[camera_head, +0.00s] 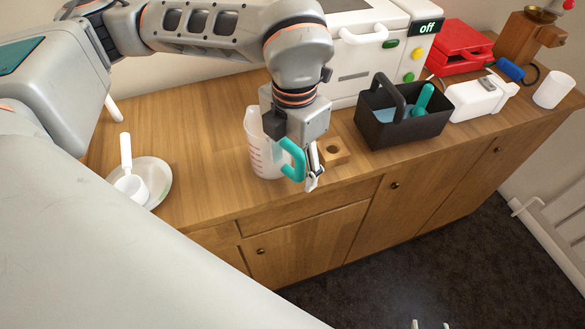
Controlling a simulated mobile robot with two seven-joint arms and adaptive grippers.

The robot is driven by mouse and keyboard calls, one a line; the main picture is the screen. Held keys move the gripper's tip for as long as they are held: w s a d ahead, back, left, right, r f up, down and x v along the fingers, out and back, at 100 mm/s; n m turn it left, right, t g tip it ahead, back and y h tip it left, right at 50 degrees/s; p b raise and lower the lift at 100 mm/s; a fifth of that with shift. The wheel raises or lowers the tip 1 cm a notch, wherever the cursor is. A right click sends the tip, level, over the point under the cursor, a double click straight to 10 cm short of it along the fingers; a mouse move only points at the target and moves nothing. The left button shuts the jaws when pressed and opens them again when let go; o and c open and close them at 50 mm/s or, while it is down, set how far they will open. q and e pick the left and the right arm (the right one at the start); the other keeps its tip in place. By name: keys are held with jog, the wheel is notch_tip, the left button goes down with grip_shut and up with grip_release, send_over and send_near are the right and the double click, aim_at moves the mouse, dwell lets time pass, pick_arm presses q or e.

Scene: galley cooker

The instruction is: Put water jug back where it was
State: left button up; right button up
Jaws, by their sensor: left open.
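The water jug (262,155) is a pale, see-through jug with red measuring marks and a teal handle. It appears upright on the wooden counter, near the front edge. My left gripper (314,172) comes down from above at the handle side, its fingers just right of the teal handle. It is open; whether a finger touches the handle I cannot tell. The gripper body hides part of the jug's upper right side. Two pale fingertips of my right gripper (430,325) show apart at the bottom edge, low over the dark floor and far from the jug.
A wooden block with a hole (334,152) stands close right of my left gripper. A black caddy (405,133), white appliance (367,60) and white box (475,100) stand farther right. A plate (155,172) with a white scoop lies left. Counter between plate and jug is clear.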

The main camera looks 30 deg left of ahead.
aim_at(294, 146)
pick_arm(q)
notch_tip(294, 146, up, 9)
jog(key=shift+r+p, duration=0.2)
jog(key=shift+p, duration=0.35)
jog(key=shift+r, duration=0.35)
